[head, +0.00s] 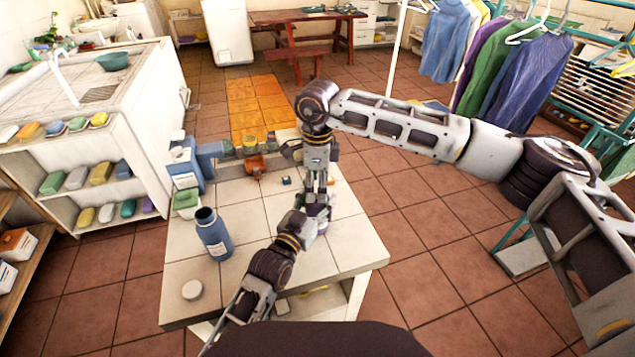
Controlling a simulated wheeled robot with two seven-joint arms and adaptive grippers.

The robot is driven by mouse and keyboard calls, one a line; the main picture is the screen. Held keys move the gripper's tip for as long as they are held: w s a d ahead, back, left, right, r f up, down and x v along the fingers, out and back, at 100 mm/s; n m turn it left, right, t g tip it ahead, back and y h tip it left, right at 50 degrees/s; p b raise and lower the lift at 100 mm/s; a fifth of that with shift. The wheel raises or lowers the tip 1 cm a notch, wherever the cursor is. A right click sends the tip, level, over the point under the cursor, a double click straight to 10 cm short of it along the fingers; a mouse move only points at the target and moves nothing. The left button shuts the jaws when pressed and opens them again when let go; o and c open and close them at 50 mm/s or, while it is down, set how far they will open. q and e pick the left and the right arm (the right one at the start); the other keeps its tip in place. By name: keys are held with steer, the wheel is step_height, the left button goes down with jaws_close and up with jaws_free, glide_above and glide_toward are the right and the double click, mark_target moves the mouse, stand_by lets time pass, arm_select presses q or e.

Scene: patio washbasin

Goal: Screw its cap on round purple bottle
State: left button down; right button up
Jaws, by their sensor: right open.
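A dark purplish shape (319,213) shows between my two grippers over the right part of the tiled table. It may be the round purple bottle, but the grippers cover most of it. My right gripper (318,188) points down above it and is open. My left gripper (312,222) reaches in from the bottom and is close beside this shape; its fingers are too hidden to tell open from shut. I cannot make out the cap for certain. A small blue piece (286,181) lies on the table left of my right gripper.
A pale round disc (192,290) lies near the front left. Boxes, an orange object (255,165) and small containers crowd the back. The tiles (260,215) between are clear.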

steer(key=c, duration=1.1)
steer(key=shift+m, duration=0.9)
steer(key=o, duration=1.2)
steer(key=shift+o, duration=0.2)
steer(key=shift+r, duration=0.15)
step_height(320, 180, up, 12)
arm_select(q)
steer(key=shift+c, duration=1.9)
jaws_free()
arm_select(e)
steer(key=shift+f, duration=0.2)
arm_select(q)
steer(key=shift+s, duration=0.1)
